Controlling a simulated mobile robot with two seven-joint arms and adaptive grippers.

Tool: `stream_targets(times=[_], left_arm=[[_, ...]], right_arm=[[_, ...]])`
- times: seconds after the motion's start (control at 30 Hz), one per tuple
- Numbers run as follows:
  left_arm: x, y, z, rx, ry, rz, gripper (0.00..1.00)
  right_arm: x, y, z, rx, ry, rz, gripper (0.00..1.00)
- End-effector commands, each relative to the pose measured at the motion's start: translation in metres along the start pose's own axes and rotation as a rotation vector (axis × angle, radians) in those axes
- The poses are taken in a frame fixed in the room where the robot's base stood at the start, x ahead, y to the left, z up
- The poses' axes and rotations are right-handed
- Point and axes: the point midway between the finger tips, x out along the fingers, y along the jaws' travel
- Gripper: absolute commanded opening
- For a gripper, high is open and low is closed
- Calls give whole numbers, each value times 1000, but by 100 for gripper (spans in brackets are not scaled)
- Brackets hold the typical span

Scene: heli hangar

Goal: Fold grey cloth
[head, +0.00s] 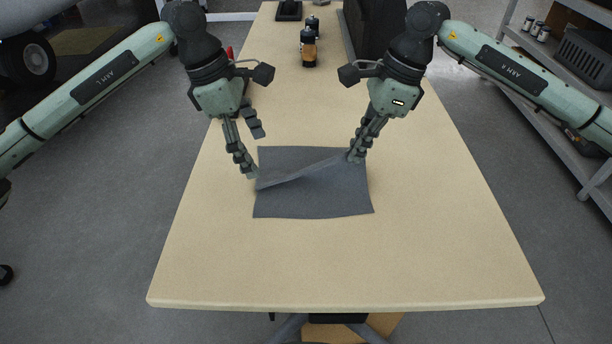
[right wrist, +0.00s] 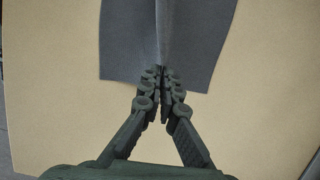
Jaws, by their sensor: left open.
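The grey cloth (head: 318,200) lies on the tan table, mostly flat, with a raised ridge running across its middle from lower left to upper right. My right gripper (head: 354,157) is at the cloth's right edge, shut on the ridge. In the right wrist view its fingertips (right wrist: 158,78) meet on the raised grey cloth (right wrist: 190,45). My left gripper (head: 252,156) is open at the cloth's left edge, with its fingers apart. One left finger is close to the left end of the ridge; whether it touches cannot be told.
The table (head: 345,275) is clear in front of the cloth and to both sides. Dark bottles (head: 308,48) and a black case (head: 372,30) stand at the far end. A grey shelf (head: 560,120) stands on the right beyond the table.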

Motion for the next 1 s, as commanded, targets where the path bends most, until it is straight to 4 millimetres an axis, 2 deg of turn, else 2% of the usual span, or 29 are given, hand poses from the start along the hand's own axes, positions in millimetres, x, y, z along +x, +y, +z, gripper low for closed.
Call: stream_targets(times=[0.3, 0.6, 1.0], left_arm=[[-32, 1, 5, 2, 72, 3, 83], [-55, 0, 7, 2, 140, 1, 83], [-59, 0, 7, 0, 148, 1, 83]], right_arm=[[-12, 0, 4, 0, 0, 0, 0], [-10, 0, 3, 0, 0, 0, 0], [-10, 0, 3, 0, 0, 0, 0]])
